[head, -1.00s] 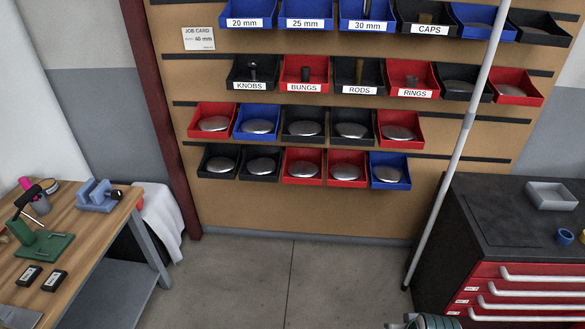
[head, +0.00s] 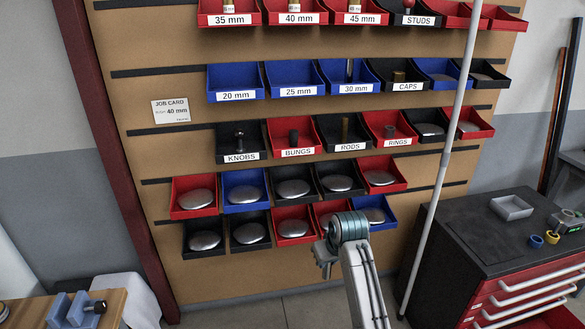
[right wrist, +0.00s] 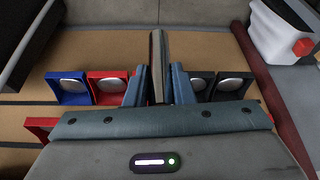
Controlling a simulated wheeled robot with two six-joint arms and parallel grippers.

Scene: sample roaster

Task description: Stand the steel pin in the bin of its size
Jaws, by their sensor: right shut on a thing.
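The steel pin (right wrist: 157,65) is a plain bright cylinder, held between the jaws of my right gripper (right wrist: 155,85) in the right wrist view. The size bins are labelled: red 35 mm (head: 230,20), 40 mm (head: 296,18) and 45 mm (head: 362,18) on top, blue 20 mm (head: 236,96), 25 mm (head: 298,92) and 30 mm (head: 352,88) below. A rod stands in the 30 mm bin. The job card (head: 171,110) reads 40 mm. My left gripper is out of view.
Below are bins labelled KNOBS, BUNGS, RODS and RINGS (head: 398,142), then rows with metal discs. A grey pole (head: 446,150) stands before the board's right side. A red drawer cabinet (head: 520,300) is at right, a bench (head: 110,310) at lower left.

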